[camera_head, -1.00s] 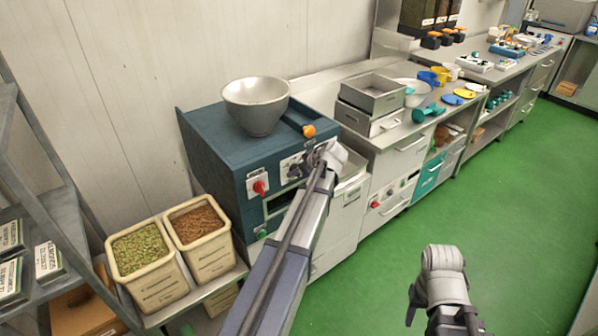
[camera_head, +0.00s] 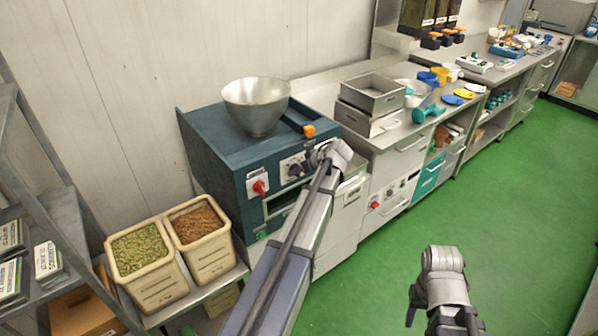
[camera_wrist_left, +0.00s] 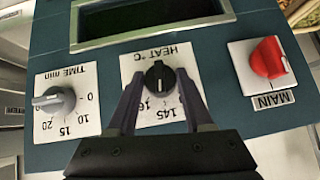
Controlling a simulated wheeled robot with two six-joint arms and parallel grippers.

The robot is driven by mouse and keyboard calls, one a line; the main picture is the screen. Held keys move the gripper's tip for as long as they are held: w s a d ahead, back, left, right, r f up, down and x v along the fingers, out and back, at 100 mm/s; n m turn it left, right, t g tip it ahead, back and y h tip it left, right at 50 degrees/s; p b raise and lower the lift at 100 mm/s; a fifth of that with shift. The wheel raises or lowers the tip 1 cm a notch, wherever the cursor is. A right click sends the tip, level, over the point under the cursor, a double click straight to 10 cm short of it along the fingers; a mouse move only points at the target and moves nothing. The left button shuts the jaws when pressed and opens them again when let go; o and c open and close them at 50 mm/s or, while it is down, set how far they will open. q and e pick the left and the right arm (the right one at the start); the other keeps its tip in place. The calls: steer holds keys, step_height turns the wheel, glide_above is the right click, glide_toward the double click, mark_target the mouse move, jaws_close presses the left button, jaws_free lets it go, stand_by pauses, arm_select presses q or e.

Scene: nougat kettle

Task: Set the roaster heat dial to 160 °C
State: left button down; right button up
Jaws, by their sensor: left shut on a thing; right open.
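The roaster (camera_head: 225,165) is a dark blue-green box at the wall. Its black heat dial (camera_wrist_left: 159,76) sits on a white plate marked HEAT °C, upside down in the left wrist view. My left gripper (camera_wrist_left: 160,88) is shut on the heat dial, one finger on each side. The dial's white mark points down in that view, between a partly hidden number starting 16 and the 145. In the head view my left gripper (camera_head: 308,168) is at the roaster's front panel. My right gripper (camera_head: 411,303) is open and empty above the green floor.
A red MAIN knob (camera_wrist_left: 267,58) and a grey TIME dial (camera_wrist_left: 55,101) flank the heat dial. A metal bowl (camera_head: 256,105) stands on the roaster. Two ingredient bins (camera_head: 150,280) stand at the lower left. The green floor at right is clear.

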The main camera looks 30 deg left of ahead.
arm_select(q)
steer(key=shift+w+d+f+m+g+y+b, duration=0.1)
steer(key=shift+m+g+y+b, duration=0.5)
steer(key=shift+g+b, duration=0.35)
steer(key=shift+w+d+f+m+g+y+b, duration=0.15)
steer(key=shift+m+g+y+b, duration=0.45)
steer(key=shift+g+b, duration=0.4)
steer(key=shift+w+a+f+m+g+y+b, duration=0.1)
steer(key=shift+m+g+y+b, duration=0.4)
steer(key=shift+m+g+b, duration=0.35)
steer(key=shift+r, duration=0.1)
steer(key=shift+c, duration=1.6)
jaws_free()
steer(key=shift+d+r, duration=0.1)
